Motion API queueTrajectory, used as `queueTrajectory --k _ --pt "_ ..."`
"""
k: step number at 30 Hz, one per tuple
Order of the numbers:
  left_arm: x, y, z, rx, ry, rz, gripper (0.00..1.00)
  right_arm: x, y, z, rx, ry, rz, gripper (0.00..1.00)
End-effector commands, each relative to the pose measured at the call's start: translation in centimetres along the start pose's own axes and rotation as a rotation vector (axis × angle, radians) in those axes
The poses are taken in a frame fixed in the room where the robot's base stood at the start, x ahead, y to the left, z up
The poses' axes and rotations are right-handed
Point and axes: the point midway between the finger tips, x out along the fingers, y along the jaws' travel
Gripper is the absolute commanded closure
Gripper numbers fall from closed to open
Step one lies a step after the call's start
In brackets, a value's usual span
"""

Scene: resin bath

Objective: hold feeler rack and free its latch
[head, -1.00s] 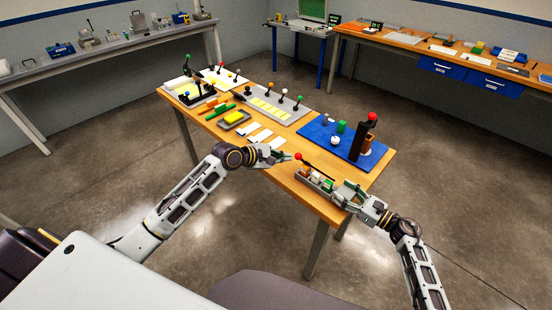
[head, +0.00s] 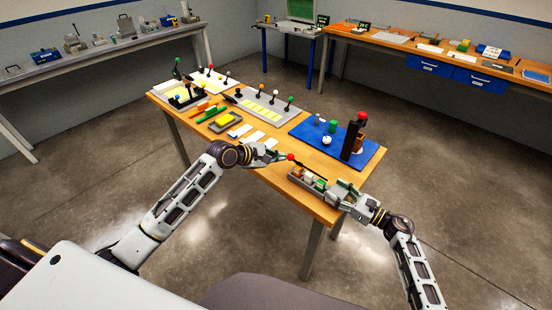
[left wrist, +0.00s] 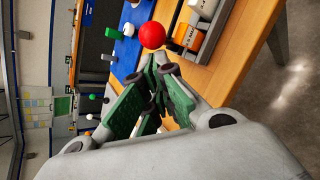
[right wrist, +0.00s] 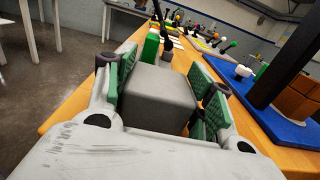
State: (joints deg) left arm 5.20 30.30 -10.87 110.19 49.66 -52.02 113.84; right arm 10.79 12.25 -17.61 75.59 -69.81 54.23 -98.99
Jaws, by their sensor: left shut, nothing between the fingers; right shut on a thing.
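The feeler rack (head: 296,178) is a narrow grey tray with white, orange and green blocks, near the table's front right edge. Its latch is a dark lever with a red ball (head: 291,157), slanting up to the left above the rack. My left gripper (head: 284,158) is shut and empty beside the ball. In the left wrist view the red ball (left wrist: 152,35) is just beyond the shut fingertips (left wrist: 163,62); whether they touch cannot be told. My right gripper (head: 345,190) is shut on the rack's grey end block (right wrist: 160,95), which fills the space between its fingers.
A blue board (head: 310,137) with a dark post and a red knob stands behind the rack. A grey panel (head: 240,94) with levers, white cards (head: 256,136) and a tray with a yellow block (head: 224,122) lie to the left. The floor beyond the front edge is clear.

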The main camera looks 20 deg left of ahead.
Motion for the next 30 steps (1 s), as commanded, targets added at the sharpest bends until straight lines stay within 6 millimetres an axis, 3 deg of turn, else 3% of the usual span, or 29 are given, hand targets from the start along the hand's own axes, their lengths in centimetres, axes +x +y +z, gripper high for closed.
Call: queueTrajectory --k 30 --pt "0.3 1.3 0.8 -0.022 0.064 -0.087 1.00 0.0 0.0 0.0 0.000 0.000 0.000 0.78"
